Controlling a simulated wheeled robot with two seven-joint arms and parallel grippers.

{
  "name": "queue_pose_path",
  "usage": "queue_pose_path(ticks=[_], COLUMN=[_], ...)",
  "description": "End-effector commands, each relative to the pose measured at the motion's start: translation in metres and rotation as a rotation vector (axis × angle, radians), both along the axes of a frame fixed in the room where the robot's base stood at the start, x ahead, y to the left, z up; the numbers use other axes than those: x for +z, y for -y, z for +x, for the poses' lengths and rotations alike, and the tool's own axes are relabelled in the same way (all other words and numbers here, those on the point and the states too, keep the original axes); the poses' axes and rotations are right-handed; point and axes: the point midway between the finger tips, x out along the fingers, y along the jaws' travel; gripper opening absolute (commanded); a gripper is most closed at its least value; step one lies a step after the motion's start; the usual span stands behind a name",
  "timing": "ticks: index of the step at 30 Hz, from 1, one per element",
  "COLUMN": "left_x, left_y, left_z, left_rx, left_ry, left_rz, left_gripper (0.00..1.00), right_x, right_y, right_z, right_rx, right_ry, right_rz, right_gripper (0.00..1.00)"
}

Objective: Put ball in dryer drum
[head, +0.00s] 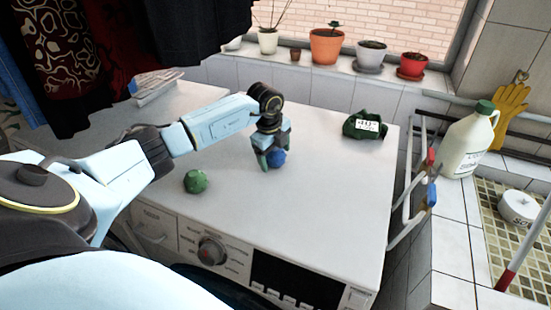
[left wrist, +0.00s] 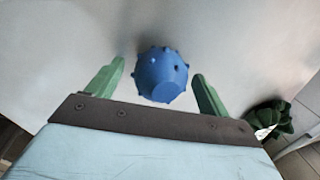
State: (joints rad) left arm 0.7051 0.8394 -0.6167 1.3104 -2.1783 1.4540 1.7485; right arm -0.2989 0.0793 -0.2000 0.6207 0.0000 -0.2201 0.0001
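A blue knobbed ball (head: 277,159) rests on the white top of the dryer (head: 330,200). My left gripper (head: 269,158) points down over it. In the left wrist view, the ball (left wrist: 161,75) lies between the two green fingers of the left gripper (left wrist: 158,85), with a gap on each side, so the gripper is open. A green knobbed ball (head: 195,181) sits on the same top, nearer the front left edge. The machine's front panel with its dial (head: 211,250) shows, but the drum opening is hidden below. My right gripper is not in view.
A green bundle with a white label (head: 365,125) lies at the back right of the top. Potted plants (head: 326,46) line the window sill. A white drying rack (head: 413,190) and a jug (head: 467,140) stand to the right. The top's middle right is clear.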

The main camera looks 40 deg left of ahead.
Motion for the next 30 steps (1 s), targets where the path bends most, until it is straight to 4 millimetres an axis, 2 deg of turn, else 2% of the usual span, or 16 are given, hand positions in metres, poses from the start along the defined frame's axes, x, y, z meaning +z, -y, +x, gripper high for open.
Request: queue_pose_path(ticks=[1,11,22,30], left_x=[0.000,0.000,0.006,0.035], left_y=[0.000,0.000,-0.001,-0.001], left_z=[0.000,0.000,0.000,0.000], left_rx=[0.000,0.000,0.000,0.000], left_ry=[0.000,0.000,0.000,0.001], left_rz=[0.000,0.001,0.001,0.002], left_gripper=[0.74,0.31,0.31,0.31], right_x=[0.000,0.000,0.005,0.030], right_y=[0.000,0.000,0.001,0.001], right_z=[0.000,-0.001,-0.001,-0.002], right_rx=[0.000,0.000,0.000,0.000], right_ry=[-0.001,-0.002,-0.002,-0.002], right_rz=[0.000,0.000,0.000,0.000], right_gripper=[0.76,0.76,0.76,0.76])
